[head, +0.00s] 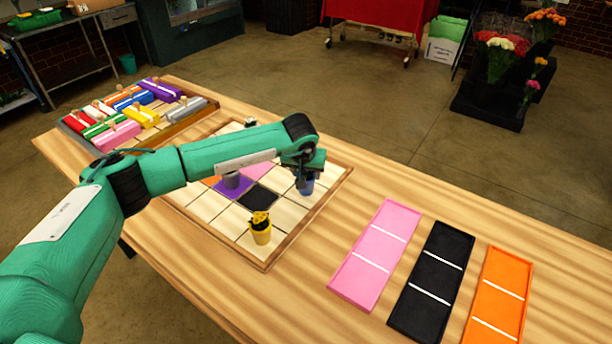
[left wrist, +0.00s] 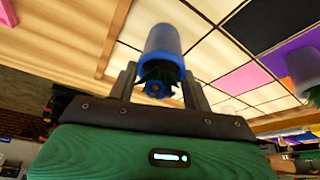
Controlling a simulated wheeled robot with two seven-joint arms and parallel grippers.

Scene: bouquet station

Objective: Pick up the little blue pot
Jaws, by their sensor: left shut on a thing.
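The little blue pot (head: 307,187) is at the right side of the tiled board (head: 283,243) in the head view, mostly hidden under my left gripper (head: 309,176). In the left wrist view the blue pot (left wrist: 163,42) sits between the two fingers of the left gripper (left wrist: 160,82), with a dark green plant and a blue flower at its mouth. The left gripper is shut on it. I cannot tell whether the pot touches the board. My right gripper is not in view.
A yellow pot (head: 261,234) and a grey pot (head: 232,180) stand on the board. Pink (head: 362,287), black (head: 410,312) and orange (head: 480,318) trays lie on the right. A crate (head: 75,125) of coloured blocks is at the far left. Bare wood lies between board and trays.

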